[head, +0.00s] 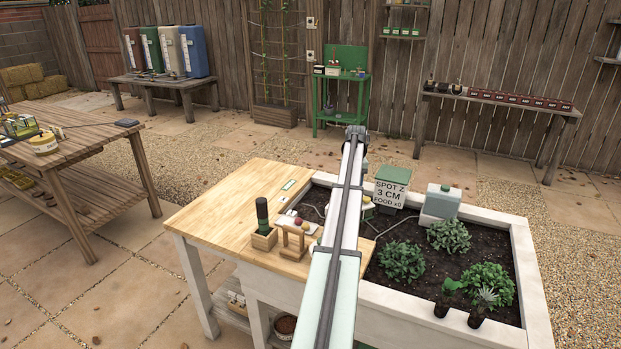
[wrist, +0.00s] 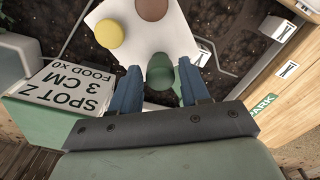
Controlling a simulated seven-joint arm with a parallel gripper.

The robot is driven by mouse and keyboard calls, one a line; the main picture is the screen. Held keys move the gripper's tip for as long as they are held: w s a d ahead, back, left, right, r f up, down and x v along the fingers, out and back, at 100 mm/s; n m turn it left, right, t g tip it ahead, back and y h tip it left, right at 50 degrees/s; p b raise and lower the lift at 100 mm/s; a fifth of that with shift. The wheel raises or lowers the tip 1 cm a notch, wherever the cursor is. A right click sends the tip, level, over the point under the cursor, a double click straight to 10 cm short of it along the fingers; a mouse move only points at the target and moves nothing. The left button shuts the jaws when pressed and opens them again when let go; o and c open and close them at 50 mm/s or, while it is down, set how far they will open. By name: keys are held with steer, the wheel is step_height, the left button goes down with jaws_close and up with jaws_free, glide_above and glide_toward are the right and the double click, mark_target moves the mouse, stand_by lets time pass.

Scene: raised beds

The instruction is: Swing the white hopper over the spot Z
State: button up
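My gripper (wrist: 158,88) shows in the wrist view with two blue fingers standing apart. They are over a white panel (wrist: 178,38) and on either side of a dark green rounded knob (wrist: 160,70); I see no clear grip on it. A yellow knob (wrist: 109,39) and a brown knob (wrist: 152,8) sit farther along the panel. The sign reading SPOT Z, 3 CM, FOOD x0 (head: 390,194) stands in the bed, left of it in the wrist view (wrist: 64,90). I cannot single out the white hopper with certainty; my arm hides part of the bed.
A white tank with a teal lid (head: 440,203) stands right of the sign. Leafy plants (head: 448,236) grow in the white-edged bed (head: 523,250). A wooden stand (head: 294,243) and a green-handled tool (head: 262,211) are on the wooden top (head: 225,210), clear at left.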

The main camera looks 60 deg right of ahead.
steer(key=shift+o, duration=0.5)
steer(key=shift+r, duration=0.15)
steer(key=shift+r, duration=3.35)
